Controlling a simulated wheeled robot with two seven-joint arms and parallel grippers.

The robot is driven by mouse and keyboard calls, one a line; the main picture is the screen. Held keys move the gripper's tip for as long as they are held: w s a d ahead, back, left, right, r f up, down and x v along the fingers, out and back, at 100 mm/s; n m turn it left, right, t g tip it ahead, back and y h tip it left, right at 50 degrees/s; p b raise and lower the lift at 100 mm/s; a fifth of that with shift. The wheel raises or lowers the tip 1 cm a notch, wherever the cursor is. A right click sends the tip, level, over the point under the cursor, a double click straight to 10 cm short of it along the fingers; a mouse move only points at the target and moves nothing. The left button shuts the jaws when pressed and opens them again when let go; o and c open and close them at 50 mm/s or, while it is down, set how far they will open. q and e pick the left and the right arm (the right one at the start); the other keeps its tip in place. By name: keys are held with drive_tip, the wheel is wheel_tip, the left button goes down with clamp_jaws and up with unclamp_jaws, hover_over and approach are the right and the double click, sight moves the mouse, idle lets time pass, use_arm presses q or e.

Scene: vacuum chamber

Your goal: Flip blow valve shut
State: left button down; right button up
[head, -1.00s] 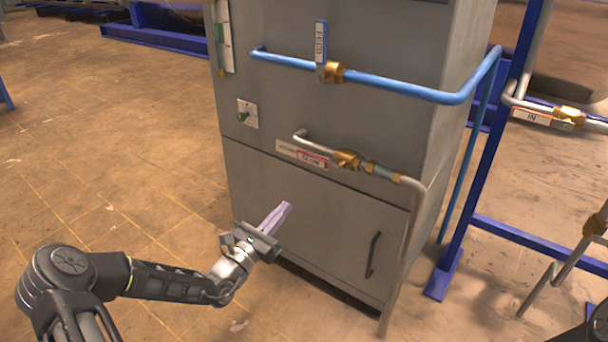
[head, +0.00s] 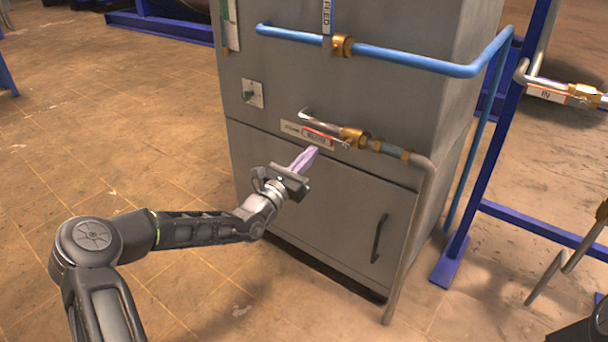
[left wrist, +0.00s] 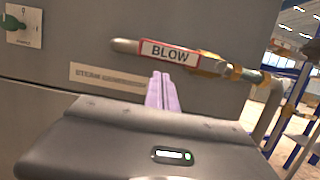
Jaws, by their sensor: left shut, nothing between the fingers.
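The blow valve has a brass body (head: 353,137) on a metal pipe low on the grey cabinet's front. Its handle (head: 322,137) has a red-edged label and lies along the pipe, pointing left. The left wrist view shows the label reading BLOW (left wrist: 170,54), with the brass body (left wrist: 212,64) to its right. My left gripper (head: 309,153) is shut and empty, its pale purple fingers just below the handle in the head view. In the left wrist view its fingertips (left wrist: 163,77) show below the label; I cannot tell whether they touch. My right gripper is not in view.
The grey cabinet (head: 310,205) stands directly in front. A blue pipe (head: 400,60) with a FEED valve (head: 341,45) crosses above. A green switch (head: 251,93) is to the left. A blue frame (head: 485,150) stands right. Open floor (head: 130,140) lies left.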

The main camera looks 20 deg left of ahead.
use_arm(q)
drive_tip(key=shift+r, duration=0.55)
drive_tip(key=shift+r, duration=0.1)
drive_tip(key=shift+r+m+p, duration=0.15)
drive_tip(key=shift+m+p, duration=0.2)
drive_tip(key=shift+m, duration=0.05)
